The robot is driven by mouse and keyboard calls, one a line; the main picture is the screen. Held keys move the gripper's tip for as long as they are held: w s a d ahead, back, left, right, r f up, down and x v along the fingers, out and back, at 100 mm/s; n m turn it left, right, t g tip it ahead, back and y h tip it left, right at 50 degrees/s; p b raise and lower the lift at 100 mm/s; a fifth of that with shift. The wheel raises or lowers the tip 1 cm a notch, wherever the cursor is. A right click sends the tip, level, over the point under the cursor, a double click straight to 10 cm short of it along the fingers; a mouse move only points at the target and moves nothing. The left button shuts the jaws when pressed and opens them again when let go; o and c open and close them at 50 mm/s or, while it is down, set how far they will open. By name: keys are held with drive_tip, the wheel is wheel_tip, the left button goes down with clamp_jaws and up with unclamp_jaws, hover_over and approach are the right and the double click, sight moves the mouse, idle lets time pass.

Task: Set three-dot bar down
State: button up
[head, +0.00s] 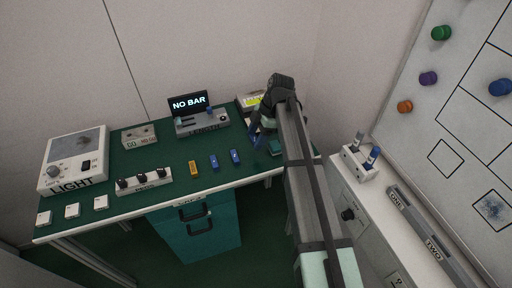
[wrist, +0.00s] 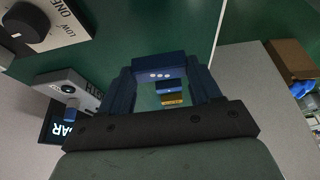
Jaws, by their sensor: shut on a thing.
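The three-dot bar (wrist: 160,72) is blue with three white dots on its face. In the wrist view it lies crosswise between the blue fingers of my gripper (wrist: 163,78), which is shut on it. In the head view my gripper (head: 258,136) is low over the right part of the green table (head: 150,195); the held bar cannot be made out there. Whether the bar touches the table is unclear. A blue bar (head: 235,156), another blue bar (head: 213,161) and a yellow bar (head: 193,170) lie in a row left of my gripper.
A grey device (head: 202,124) stands behind the row, with a screen (head: 189,103) reading NO BAR. A three-knob box (head: 144,181) and a white LIGHT box (head: 75,158) are at the left. A white cabinet (head: 347,192) stands right of the table. Bare green table lies before the row.

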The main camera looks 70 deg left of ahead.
sight(252, 154)
drive_tip(key=shift+f, duration=2.75)
drive_tip(key=shift+f, duration=0.15)
drive_tip(key=o, duration=1.1)
drive_tip(key=v, duration=1.2)
drive_tip(key=shift+r, duration=0.25)
